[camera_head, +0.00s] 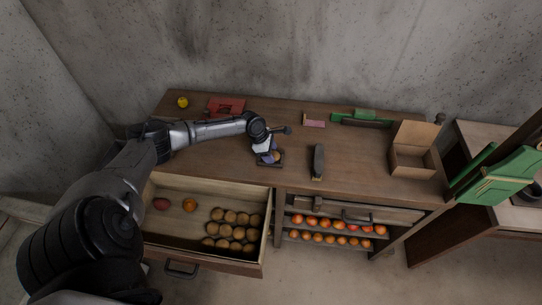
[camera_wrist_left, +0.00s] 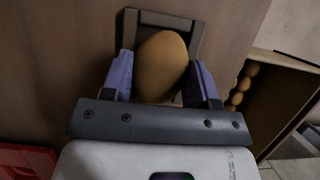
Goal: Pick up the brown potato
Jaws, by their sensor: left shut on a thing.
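My left gripper (camera_head: 269,156) is over a small dark square tray (camera_head: 262,163) on the bench top. In the wrist view its two purple-blue fingers (camera_wrist_left: 162,80) are shut on a smooth brown potato (camera_wrist_left: 162,62), one on each side. The dark tray (camera_wrist_left: 150,18) shows right behind the potato there; I cannot tell whether they touch. In the head view the potato is mostly hidden by the gripper. More brown potatoes (camera_head: 237,232) lie in the open drawer. My right gripper is not in view.
A dark upright block (camera_head: 318,162) and an open cardboard box (camera_head: 411,160) stand to the right. A red object (camera_head: 226,106) lies behind my arm. Shelves below hold several round orange-red items (camera_head: 325,223).

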